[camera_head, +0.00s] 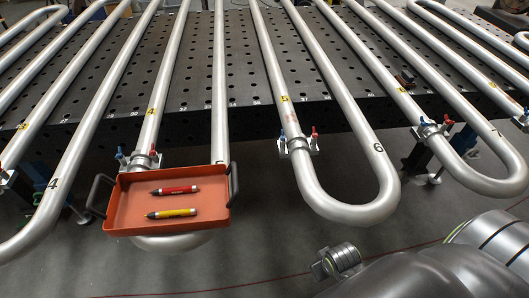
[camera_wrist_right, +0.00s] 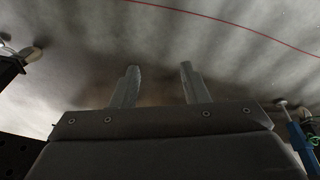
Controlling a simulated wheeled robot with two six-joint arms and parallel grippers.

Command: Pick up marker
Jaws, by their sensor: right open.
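Two markers lie side by side in an orange tray (camera_head: 125,217). The red marker (camera_head: 175,190) is at the back and the yellow marker (camera_head: 172,213) is nearer the front. The tray has dark handles at its left and right ends and sits over the bend of a metal pipe coil. My right gripper (camera_wrist_right: 156,72) shows in the right wrist view with its two fingers apart and nothing between them. My right arm comes in at the lower right of the head view, well apart from the tray. My left gripper is not in either view.
Metal serpentine pipes (camera_head: 375,199) run across a dark perforated table (camera_head: 240,62) and overhang its front edge.

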